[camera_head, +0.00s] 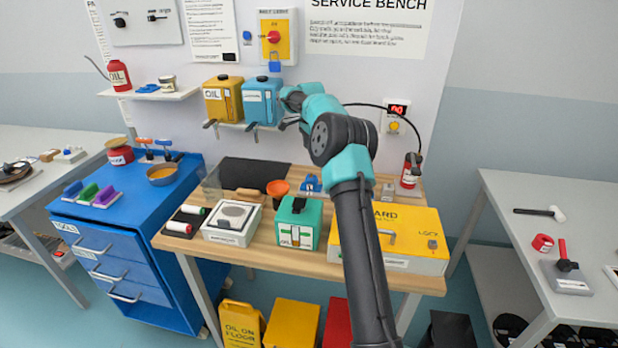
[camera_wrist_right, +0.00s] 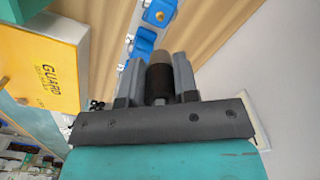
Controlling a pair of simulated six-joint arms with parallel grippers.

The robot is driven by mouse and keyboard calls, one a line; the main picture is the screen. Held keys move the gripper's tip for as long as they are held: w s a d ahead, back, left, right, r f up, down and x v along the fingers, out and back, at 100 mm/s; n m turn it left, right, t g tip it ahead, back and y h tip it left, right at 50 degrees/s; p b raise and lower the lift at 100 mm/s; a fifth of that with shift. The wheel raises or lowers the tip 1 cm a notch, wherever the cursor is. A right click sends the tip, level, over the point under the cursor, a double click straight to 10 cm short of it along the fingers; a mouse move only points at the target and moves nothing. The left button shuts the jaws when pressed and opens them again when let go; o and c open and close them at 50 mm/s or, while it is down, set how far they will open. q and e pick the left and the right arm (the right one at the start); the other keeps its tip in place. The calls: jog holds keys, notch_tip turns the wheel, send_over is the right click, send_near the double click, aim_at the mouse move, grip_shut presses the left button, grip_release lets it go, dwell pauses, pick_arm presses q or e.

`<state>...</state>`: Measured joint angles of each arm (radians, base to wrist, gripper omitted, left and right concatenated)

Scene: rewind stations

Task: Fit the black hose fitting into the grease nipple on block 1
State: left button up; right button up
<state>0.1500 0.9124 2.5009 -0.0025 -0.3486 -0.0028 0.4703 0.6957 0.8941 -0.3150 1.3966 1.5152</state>
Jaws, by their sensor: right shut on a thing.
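In the right wrist view my right gripper (camera_wrist_right: 159,66) is shut on the black hose fitting (camera_wrist_right: 159,82), a dark ribbed cylinder with a greyish tip pointing away from the gripper. The fitting appears apart from these. I cannot tell which is block 1 or make out its nipple. In the head view small blue blocks (camera_head: 311,184) sit on the bench left of my right arm, whose gripper is not clearly visible. My left gripper is not in view.
The yellow guard box (camera_head: 405,240) stands at the bench's right; it also shows in the wrist view (camera_wrist_right: 40,65). A green box (camera_head: 298,222) and orange funnel (camera_head: 278,188) are left of my arm. A black hose (camera_head: 415,130) curves along the wall.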

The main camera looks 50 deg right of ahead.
jog(key=shift+f, duration=3.15)
jog(key=shift+f, duration=1.85)
jog(key=shift+f, duration=0.15)
jog(key=o, duration=1)
jog(key=shift+c, duration=0.2)
notch_tip(320, 180, up, 12)
jog(key=shift+r, duration=0.15)
